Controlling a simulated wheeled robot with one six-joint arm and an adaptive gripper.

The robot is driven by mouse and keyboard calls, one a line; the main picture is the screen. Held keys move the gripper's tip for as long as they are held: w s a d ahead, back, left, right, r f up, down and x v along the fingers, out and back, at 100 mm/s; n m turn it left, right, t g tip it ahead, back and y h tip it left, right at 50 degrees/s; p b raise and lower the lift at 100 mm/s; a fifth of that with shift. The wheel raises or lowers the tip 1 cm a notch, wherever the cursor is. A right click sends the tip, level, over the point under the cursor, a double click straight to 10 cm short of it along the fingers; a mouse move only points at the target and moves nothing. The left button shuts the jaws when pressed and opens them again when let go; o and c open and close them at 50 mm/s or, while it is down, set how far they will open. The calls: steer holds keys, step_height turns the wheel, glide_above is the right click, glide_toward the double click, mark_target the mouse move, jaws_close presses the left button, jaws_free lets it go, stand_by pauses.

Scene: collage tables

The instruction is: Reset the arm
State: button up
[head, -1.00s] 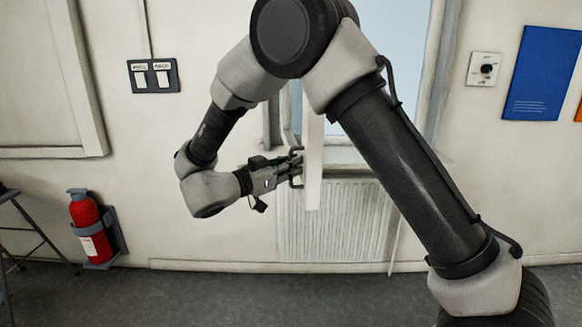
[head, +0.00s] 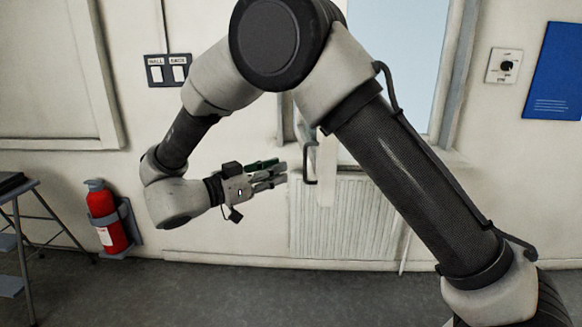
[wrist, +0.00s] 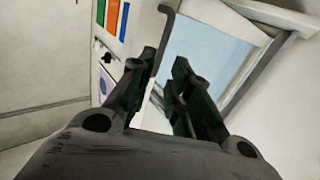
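My gripper (head: 283,174) points right in the head view, at the end of my bent arm, in front of the wall. Its dark fingers also show in the wrist view (wrist: 165,80), with a clear gap between them and nothing held. A dark bracket-shaped handle (head: 312,165) is just right of the fingertips in the head view, apart from them. The handle also shows in the wrist view (wrist: 167,38), beyond the fingers. A narrow white upright strip (head: 326,175) stands beside the handle, partly hidden by my arm.
A ribbed white radiator (head: 345,225) is on the wall below the window (head: 397,60). A red fire extinguisher (head: 106,220) hangs at left, near a dark metal stand (head: 28,225). A double switch (head: 168,70) is on the wall. The visible grey floor (head: 200,290) is clear.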

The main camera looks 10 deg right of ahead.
steer(key=shift+v, duration=1)
